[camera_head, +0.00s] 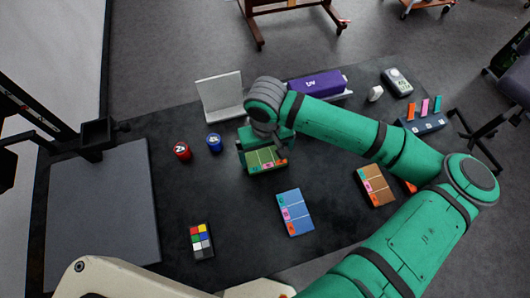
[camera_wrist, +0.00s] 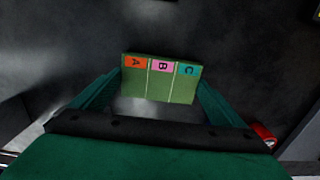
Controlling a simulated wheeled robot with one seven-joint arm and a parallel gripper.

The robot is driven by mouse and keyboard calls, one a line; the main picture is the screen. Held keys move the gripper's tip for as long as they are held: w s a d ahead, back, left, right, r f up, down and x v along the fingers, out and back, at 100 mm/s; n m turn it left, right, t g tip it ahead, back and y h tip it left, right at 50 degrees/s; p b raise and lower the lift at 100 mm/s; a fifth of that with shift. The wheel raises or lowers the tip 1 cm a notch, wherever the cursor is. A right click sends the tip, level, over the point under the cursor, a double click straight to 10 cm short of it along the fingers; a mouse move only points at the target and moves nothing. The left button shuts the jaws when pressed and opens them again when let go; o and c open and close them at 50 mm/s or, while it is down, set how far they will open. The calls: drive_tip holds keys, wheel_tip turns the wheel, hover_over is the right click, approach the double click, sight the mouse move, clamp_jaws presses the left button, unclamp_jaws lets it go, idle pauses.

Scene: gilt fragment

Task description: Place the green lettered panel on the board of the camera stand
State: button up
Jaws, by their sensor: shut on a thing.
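The green lettered panel (camera_head: 263,162) is held by my gripper (camera_head: 262,148) above the middle of the dark table. In the wrist view the panel (camera_wrist: 160,88) shows orange A, pink B and teal C tabs, and my gripper's fingers (camera_wrist: 157,92) are shut on its two sides. In the head view the coloured tabs lie along its lower edge. The camera stand is at the left, with a flat grey board (camera_head: 100,210) that is bare. The panel is well to the right of the board, apart from it.
A blue panel (camera_head: 295,212) and a brown panel (camera_head: 375,185) lie on the table. Red (camera_head: 182,151) and blue (camera_head: 214,142) cans stand between board and gripper. A colour checker (camera_head: 201,241) lies nearer the front. A white holder (camera_head: 219,97) and purple box (camera_head: 317,84) stand behind.

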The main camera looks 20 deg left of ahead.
drive_tip(key=shift+s+f, duration=0.2)
drive_tip(key=shift+s, duration=0.05)
drive_tip(key=shift+f, duration=0.15)
drive_tip(key=o, duration=0.8)
